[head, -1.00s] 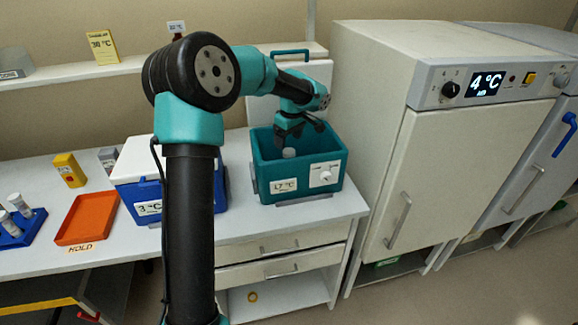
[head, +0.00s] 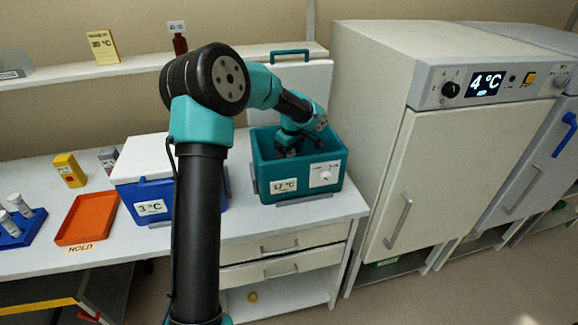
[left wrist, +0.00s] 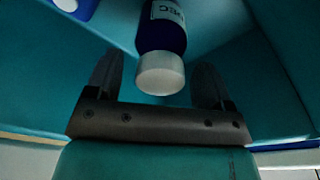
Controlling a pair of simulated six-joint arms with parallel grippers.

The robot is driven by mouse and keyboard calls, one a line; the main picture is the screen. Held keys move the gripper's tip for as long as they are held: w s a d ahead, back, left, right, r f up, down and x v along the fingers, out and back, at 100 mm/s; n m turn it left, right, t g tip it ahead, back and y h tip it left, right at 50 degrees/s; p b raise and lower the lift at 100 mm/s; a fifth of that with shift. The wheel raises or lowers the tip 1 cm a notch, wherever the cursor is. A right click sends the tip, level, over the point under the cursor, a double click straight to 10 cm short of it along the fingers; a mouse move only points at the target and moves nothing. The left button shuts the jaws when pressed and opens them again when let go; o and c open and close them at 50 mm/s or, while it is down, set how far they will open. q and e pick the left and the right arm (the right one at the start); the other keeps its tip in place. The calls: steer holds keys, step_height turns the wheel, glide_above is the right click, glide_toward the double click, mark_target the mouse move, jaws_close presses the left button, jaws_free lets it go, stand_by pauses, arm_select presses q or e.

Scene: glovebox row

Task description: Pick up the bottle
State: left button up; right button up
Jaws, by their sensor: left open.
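A dark blue bottle with a white cap (left wrist: 160,74) and a white label stands inside the teal box (head: 262,172) with the "17 °C" tag. My left gripper (left wrist: 158,64) is open, with one finger on each side of the bottle in the left wrist view. Gaps show between the bottle and both fingers. In the head view the left gripper (head: 289,150) reaches down inside the box, and the bottle is mostly hidden behind it. My right gripper is in neither view.
The teal box's walls surround the gripper, and its raised lid (head: 305,95) stands behind. A blue box with a white lid (head: 135,165), an orange tray (head: 85,217) and a blue vial rack (head: 25,232) are to the left. A white cabinet (head: 440,180) stands right.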

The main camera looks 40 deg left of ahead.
arm_select(q)
steer(key=shift+c, duration=0.3)
steer(key=c, duration=1.3)
steer(key=shift+r, duration=0.1)
step_height(320, 180, up, 10)
steer(key=shift+f, duration=0.1)
stand_by(0.5)
